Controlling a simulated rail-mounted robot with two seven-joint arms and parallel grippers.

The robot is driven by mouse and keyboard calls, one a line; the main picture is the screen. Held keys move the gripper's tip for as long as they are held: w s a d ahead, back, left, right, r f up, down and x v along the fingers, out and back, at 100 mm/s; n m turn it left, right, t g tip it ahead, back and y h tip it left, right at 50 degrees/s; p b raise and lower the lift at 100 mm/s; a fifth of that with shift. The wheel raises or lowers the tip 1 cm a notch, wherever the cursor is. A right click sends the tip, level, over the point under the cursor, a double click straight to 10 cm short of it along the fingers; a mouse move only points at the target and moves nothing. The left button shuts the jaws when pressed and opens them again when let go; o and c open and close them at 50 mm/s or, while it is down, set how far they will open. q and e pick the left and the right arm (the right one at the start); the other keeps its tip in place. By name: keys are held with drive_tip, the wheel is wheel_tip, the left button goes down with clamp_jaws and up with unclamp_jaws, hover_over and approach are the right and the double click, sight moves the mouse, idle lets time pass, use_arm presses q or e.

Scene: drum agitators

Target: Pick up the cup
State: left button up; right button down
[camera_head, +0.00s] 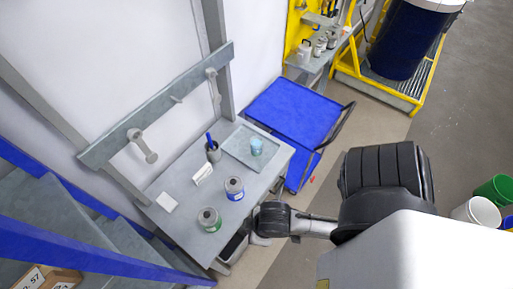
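A small light-blue cup (256,146) stands upright on a grey tray (238,139) at the far right end of the grey workbench (178,195). Nothing of mine touches the cup. Dark and white links of my own arm or body fill the lower right, with one black joint close to the bench's right edge. No fingers of either gripper can be made out.
On the bench stand a can with a green band (210,222), a can with a blue band (234,190), and a dark holder (213,152) with a blue item. A blue cart (292,110) stands behind the bench. Blue-railed stairs (60,225) lie at left.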

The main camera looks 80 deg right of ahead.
use_arm(q)
drive_tip(key=o, duration=1.3)
drive_tip(key=shift+a, duration=0.2)
drive_tip(key=shift+o, duration=0.2)
drive_tip(key=shift+d, duration=0.1)
drive_tip(key=shift+d, duration=0.2)
